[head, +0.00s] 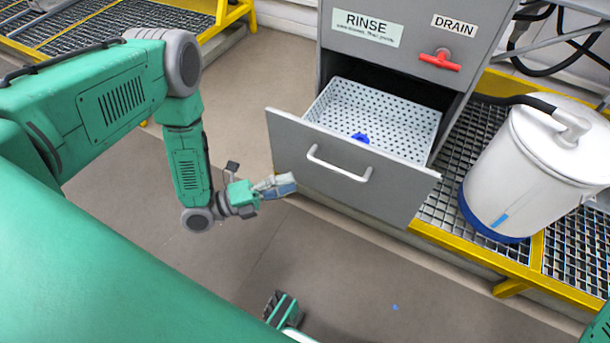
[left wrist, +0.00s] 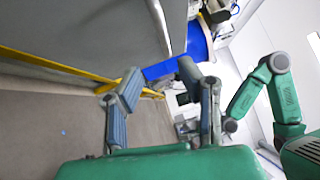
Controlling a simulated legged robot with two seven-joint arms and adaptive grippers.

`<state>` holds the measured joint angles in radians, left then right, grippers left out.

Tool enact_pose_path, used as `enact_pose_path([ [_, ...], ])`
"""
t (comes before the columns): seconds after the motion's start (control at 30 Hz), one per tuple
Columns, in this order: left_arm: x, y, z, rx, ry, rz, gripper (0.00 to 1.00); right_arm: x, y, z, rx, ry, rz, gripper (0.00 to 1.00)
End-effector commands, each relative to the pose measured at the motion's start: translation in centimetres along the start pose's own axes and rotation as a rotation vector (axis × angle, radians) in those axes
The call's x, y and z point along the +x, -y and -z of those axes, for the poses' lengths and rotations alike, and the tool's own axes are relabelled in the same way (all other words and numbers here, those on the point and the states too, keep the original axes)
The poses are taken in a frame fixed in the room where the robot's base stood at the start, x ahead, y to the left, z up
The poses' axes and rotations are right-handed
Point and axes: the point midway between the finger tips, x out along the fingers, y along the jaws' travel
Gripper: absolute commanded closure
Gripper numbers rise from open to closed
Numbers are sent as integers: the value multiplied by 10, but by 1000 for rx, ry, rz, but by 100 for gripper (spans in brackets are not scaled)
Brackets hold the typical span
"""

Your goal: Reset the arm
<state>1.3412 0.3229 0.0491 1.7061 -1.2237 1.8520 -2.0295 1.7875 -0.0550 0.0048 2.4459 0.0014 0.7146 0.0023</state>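My left arm comes in from the left in the head view. Its gripper (head: 275,187) hangs just left of the open drawer's front panel (head: 345,175), near the white handle (head: 338,165). I cannot tell whether it touches the panel. In the left wrist view the two fingers of the left gripper (left wrist: 160,82) stand apart with nothing held between them. My right arm (left wrist: 262,88) shows bent at the right of the left wrist view. Its gripper end is small and partly hidden behind a left finger, so its state is unclear.
The drawer holds a white perforated tray (head: 390,105) with a small blue thing (head: 361,137) in it. A red drain valve handle (head: 440,61) is above. A white drum (head: 535,165) stands on yellow-edged grating (head: 475,245) at right. The floor (head: 330,265) in front has free room.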

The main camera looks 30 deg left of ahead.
Motion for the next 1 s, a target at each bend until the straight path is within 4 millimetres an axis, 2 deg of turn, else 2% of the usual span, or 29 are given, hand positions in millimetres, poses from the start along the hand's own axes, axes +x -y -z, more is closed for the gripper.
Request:
enact_pose_path([
  [0.17, -6, 0, 0, 0, 1, 1, 68, 0, 0, 0, 0, 0, 0, 100],
  [0.7, -2, 1, 1, -35, 4, -25, 68, -2, 0, 2, 0, 2, 0, 100],
  [0.77, 4, 1, 2, -99, 13, -69, 68, -6, 0, 2, 0, 2, 0, 100],
  [0.87, 15, 0, 8, -302, 58, -208, 68, -17, 0, 2, 0, 3, 0, 100],
  [1.0, 16, -3, 24, -712, 226, -487, 68, -36, 0, 3, 0, 3, 0, 100],
])
